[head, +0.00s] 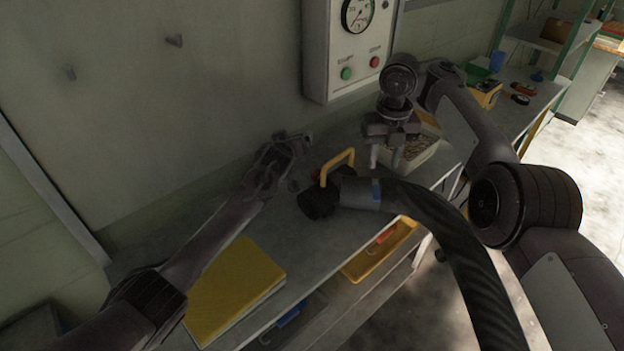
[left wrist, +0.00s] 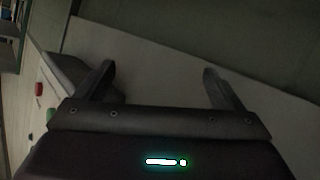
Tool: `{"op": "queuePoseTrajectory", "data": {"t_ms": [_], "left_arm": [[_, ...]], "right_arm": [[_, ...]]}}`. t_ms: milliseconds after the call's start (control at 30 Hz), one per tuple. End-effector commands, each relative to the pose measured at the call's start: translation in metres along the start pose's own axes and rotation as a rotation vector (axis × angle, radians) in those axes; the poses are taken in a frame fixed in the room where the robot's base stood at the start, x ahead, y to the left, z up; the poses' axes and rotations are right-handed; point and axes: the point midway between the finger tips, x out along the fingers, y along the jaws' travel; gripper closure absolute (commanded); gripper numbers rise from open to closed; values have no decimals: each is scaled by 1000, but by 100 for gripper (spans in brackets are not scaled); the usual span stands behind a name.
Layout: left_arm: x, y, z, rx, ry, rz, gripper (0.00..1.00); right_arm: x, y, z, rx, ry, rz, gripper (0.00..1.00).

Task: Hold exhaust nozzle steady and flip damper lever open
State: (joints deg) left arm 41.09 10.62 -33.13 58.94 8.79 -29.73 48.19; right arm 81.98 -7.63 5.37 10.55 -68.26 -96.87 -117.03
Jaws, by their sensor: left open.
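I cannot make out a separate damper lever. My left gripper (head: 284,160) is open and empty, behind and left of the nozzle, apart from it; the left wrist view (left wrist: 160,85) shows bare wall between its fingers. My right gripper (head: 386,158) points down behind the hose, right of the yellow handle. Its fingers look apart, with nothing seen between them.
A wall box (head: 347,50) with a gauge and green and red buttons hangs behind the bench. A yellow folder (head: 235,290) lies at the front left. A bin (head: 418,153) stands behind the right gripper. The thick hose (head: 450,235) bends down off the front edge. A yellow tray (head: 380,252) is below.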

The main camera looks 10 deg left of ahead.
Motion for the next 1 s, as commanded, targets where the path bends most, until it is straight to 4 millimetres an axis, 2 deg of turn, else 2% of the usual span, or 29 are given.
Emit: {"op": "queuePoseTrajectory", "data": {"t_ms": [33,100,133,333,433,600,700,833,1000], "left_arm": [[3,-8,24,-43,-66,-70,11],[4,-18,46,-129,-154,-177,11],[4,-19,50,-179,-181,-218,11],[-9,1,25,-660,-241,-472,11],[-24,10,23,-939,-255,-624,11],[-60,23,47,-1405,-276,-952,11],[-81,34,62,-1607,-273,-1138,11],[-102,46,76,-1768,-260,-1321,11],[-112,53,86,-1845,-246,-1428,11]], "right_arm": [[0,0,0,0,0,0,64],[0,0,0,0,0,0,64],[0,0,0,0,0,0,64],[0,0,0,0,0,0,64],[0,0,0,0,0,0,64],[0,0,0,0,0,0,64],[0,0,0,0,0,0,64],[0,0,0,0,0,0,64],[0,0,0,0,0,0,64]]}}
